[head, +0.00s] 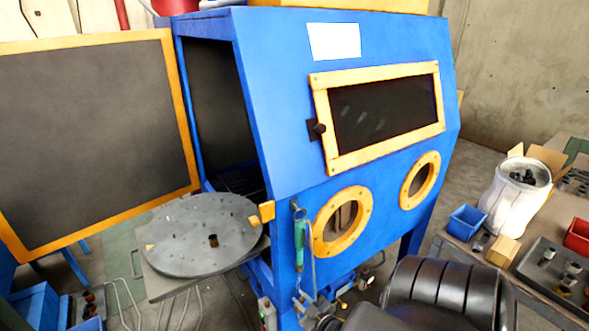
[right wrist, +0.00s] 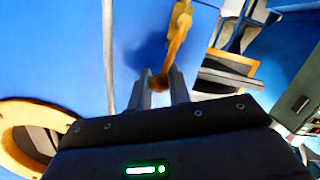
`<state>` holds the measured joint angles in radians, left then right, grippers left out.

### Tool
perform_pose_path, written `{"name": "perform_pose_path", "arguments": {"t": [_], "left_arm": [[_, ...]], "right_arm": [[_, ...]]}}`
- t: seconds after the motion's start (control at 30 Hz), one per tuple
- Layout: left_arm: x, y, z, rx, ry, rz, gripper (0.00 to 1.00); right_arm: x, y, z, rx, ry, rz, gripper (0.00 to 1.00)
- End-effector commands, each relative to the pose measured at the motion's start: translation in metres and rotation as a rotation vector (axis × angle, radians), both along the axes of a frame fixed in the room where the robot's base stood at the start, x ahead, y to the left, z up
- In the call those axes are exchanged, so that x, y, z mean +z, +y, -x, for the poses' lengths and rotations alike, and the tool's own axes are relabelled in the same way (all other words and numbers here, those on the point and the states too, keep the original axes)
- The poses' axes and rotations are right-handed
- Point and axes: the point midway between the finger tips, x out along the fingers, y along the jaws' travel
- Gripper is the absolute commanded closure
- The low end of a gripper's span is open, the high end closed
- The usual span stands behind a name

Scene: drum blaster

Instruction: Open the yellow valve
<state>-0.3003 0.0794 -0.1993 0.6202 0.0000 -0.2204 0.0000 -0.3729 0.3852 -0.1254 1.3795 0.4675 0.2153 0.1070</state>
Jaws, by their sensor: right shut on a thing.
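The yellow valve (right wrist: 180,25) shows in the right wrist view as a worn yellow handle in front of a blue panel. Its near end reaches down between the two grey fingers of my right gripper (right wrist: 161,85), which is shut on it. In the head view my black right arm covers the area low in front of the blue cabinet (head: 355,165), and I cannot make out the valve clearly there. My left gripper is in neither view.
The cabinet's yellow-framed door (head: 95,130) stands open at left, with a round grey turntable (head: 203,236) outside. A green-handled tool (head: 299,243) hangs beside the round yellow ports. A cluttered workbench (head: 460,252) stands at right. A grey hose (right wrist: 108,50) runs near my right gripper.

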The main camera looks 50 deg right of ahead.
Motion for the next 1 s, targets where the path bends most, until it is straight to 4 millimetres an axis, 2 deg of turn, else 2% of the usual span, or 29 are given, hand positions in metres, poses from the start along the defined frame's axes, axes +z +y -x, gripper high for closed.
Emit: {"name": "perform_pose_path", "arguments": {"t": [0.2, 0.67, 0.7, 0.8, 0.87, 1.0], "left_arm": [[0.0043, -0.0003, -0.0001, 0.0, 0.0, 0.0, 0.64], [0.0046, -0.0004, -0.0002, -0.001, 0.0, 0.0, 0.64], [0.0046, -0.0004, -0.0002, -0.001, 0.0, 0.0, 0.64], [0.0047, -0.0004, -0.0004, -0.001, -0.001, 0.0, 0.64], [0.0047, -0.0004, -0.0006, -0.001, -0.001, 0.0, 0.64], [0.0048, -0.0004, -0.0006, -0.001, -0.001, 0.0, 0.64]], "right_arm": [[-0.0023, -0.0052, 0.0107, -0.021, 0.028, 0.053, 1.0], [-0.0031, -0.0046, 0.0114, -0.022, 0.032, 0.066, 1.0], [-0.0031, -0.0045, 0.0114, -0.022, 0.032, 0.065, 0.8], [-0.0027, -0.0044, 0.0111, -0.022, 0.031, 0.064, 0.66], [-0.0022, -0.0043, 0.0105, -0.021, 0.029, 0.065, 0.61], [-0.0011, -0.004, 0.0091, -0.02, 0.026, 0.064, 0.61]]}}
